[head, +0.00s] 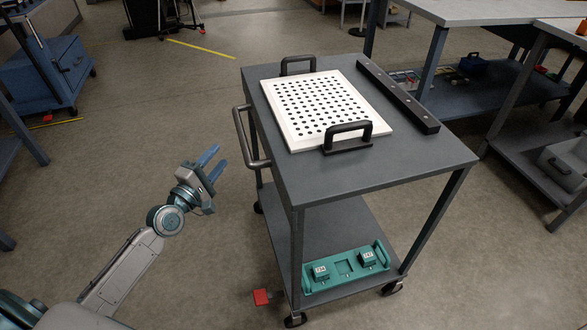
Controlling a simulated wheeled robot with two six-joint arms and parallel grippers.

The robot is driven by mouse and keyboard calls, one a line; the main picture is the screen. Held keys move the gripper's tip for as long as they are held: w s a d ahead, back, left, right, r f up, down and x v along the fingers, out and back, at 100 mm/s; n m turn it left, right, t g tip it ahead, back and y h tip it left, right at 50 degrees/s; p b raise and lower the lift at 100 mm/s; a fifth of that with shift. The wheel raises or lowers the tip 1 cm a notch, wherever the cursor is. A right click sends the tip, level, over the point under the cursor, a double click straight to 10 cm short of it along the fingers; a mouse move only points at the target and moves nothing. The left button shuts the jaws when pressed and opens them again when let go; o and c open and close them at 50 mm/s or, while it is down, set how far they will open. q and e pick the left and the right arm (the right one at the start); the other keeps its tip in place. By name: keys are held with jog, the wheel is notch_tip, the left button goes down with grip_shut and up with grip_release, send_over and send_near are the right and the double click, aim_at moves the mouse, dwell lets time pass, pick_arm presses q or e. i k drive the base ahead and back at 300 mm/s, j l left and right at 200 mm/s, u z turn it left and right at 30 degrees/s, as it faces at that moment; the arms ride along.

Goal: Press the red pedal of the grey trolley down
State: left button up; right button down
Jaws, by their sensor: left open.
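The grey trolley (430,158) stands right of centre on dark castors. Its red pedal (262,297) sticks out low at the near left corner, close to the floor beside a castor. Whether the pedal is up or down I cannot tell. My left gripper (213,172) is open and empty, left of the trolley and apart from its side handle (240,137). It is above and to the left of the pedal, well clear of it. My right gripper is not in view.
A white perforated plate (290,136) with black handles and a dark bar (398,96) lie on the trolley top. A teal tray (318,284) with small blocks sits on the lower shelf. Workbenches (470,12) stand at the right.

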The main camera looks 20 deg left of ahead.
aim_at(262, 298)
jog(key=u, duration=0.9)
